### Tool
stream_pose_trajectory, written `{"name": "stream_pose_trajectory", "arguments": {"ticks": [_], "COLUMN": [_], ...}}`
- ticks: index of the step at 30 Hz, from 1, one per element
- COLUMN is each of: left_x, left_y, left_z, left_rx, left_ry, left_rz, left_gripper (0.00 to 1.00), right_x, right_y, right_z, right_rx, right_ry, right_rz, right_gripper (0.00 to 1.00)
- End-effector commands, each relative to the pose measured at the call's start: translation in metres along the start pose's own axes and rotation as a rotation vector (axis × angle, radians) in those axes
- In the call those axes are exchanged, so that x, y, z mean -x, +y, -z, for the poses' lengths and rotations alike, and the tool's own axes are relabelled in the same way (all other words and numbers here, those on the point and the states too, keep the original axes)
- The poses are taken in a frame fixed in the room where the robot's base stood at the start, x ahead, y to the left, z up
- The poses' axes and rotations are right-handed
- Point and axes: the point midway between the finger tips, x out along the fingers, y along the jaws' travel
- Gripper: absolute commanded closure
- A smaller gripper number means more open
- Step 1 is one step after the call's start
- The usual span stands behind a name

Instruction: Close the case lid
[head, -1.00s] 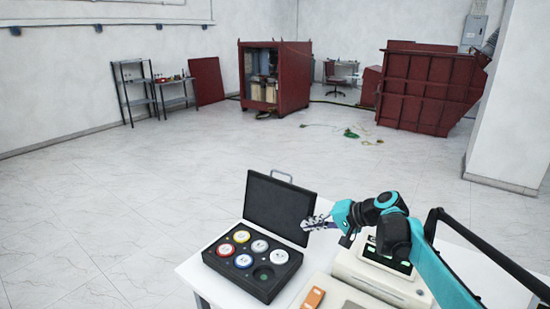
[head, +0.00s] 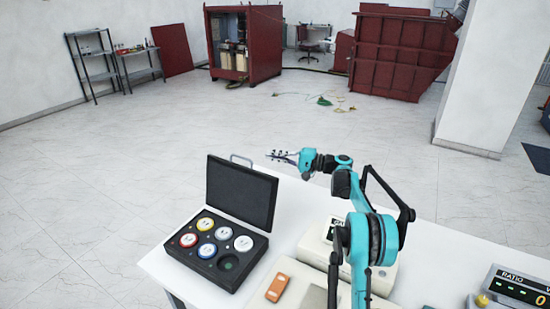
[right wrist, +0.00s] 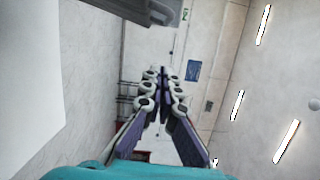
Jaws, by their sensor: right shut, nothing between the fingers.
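The black case (head: 188,262) sits on the white table with its lid (head: 240,192) standing open, roughly upright at the back edge. A handle (head: 241,157) shows at the lid's top. The case holds several round pieces with white, yellow, red and blue colours, and one front-right recess looks empty. My right gripper (head: 280,157) is shut and empty, level with the lid's top, just beyond its upper right corner and apparently apart from it. Its fingers (right wrist: 160,85) point away in the right wrist view, with a dark grey edge, perhaps the lid, above. My left gripper is out of view.
A beige instrument (head: 388,278) and an orange device (head: 277,287) stand right of the case. A meter with a digital display (head: 515,290) is at the far right. The white table (head: 300,205) is bare behind the case's right side. Open floor lies beyond.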

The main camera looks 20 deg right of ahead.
Motion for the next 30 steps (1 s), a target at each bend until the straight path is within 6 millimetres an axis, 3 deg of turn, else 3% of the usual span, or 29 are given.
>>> {"name": "stream_pose_trajectory", "arguments": {"ticks": [8, 18, 30], "left_x": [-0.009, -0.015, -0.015], "left_y": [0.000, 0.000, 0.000], "left_z": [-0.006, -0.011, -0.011], "left_rx": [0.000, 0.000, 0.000], "left_ry": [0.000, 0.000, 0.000], "left_rz": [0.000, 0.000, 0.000], "left_gripper": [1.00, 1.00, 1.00], "right_x": [-0.062, -0.070, -0.070], "right_y": [0.002, 0.001, 0.000], "right_z": [-0.001, -0.036, -0.039], "right_rx": [0.000, 0.001, 0.001], "right_ry": [-0.002, 0.001, 0.001], "right_rz": [-0.001, -0.002, -0.002], "right_gripper": [1.00, 1.00, 1.00]}}
